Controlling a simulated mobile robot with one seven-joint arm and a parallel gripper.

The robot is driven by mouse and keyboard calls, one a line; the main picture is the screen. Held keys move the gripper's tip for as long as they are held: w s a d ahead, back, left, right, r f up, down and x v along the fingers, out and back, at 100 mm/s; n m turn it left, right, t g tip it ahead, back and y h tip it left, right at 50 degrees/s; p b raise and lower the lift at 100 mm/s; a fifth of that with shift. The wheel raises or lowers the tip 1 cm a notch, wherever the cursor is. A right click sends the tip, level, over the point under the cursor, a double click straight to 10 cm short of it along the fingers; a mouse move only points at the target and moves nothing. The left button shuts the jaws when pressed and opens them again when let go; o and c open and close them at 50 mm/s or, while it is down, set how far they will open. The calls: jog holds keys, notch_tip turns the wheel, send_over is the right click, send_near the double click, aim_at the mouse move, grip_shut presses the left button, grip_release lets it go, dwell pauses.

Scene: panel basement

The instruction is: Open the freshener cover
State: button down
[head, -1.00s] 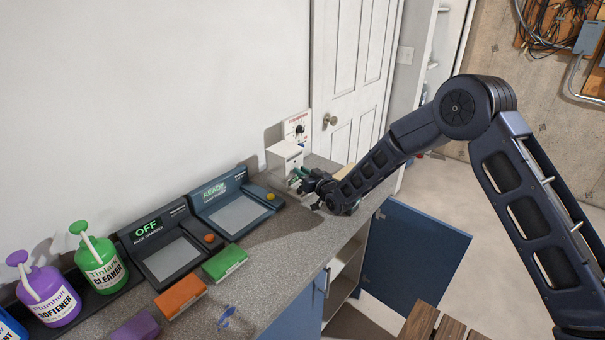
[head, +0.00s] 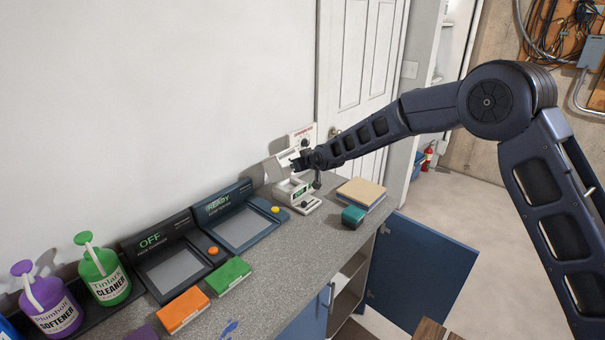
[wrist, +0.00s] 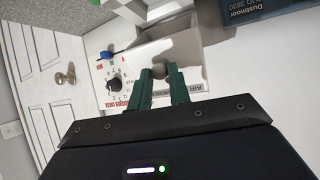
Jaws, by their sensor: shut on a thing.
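The white freshener (head: 303,206) stands on the counter near the door. Its white cover (head: 285,160) is raised and tilted back above the base, so the inside shows. My gripper (head: 299,163) is at the raised cover. In the wrist view my gripper's green fingers (wrist: 162,82) close around a small grey knob (wrist: 161,70) on the white cover (wrist: 182,50). Lettering on the cover's edge is partly hidden by the fingers. The exact hinge position is hidden.
A white panel with a dial (head: 302,135) stands behind the freshener. A teal block (head: 353,216) and a tan-topped box (head: 361,192) are to its right. Dark devices (head: 235,215) and coloured blocks (head: 182,309) are to the left. A blue cabinet door (head: 425,265) hangs open below.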

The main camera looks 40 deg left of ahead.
aim_at(288, 156)
jog(key=shift+a+r+h, duration=0.6)
jog(key=shift+a+h, duration=0.05)
jog(key=shift+a, duration=0.15)
jog(key=shift+a+r+h, duration=0.6)
jog(key=shift+a+h, duration=0.05)
jog(key=shift+a, duration=0.15)
jog(key=shift+a+r, duration=0.25)
jog(key=shift+a, duration=0.25)
jog(key=a, duration=0.2)
jog(key=a+r, duration=0.1)
jog(key=a, duration=0.5)
jog(key=shift+a+r, duration=0.15)
jog(key=shift+r, duration=0.05)
jog(key=shift+a, duration=0.95)
jog(key=c, duration=2)
grip_release()
jog(key=shift+f, duration=0.1)
jog(key=o, duration=0.7)
jog(key=shift+f, duration=0.15)
jog(key=shift+d, duration=0.1)
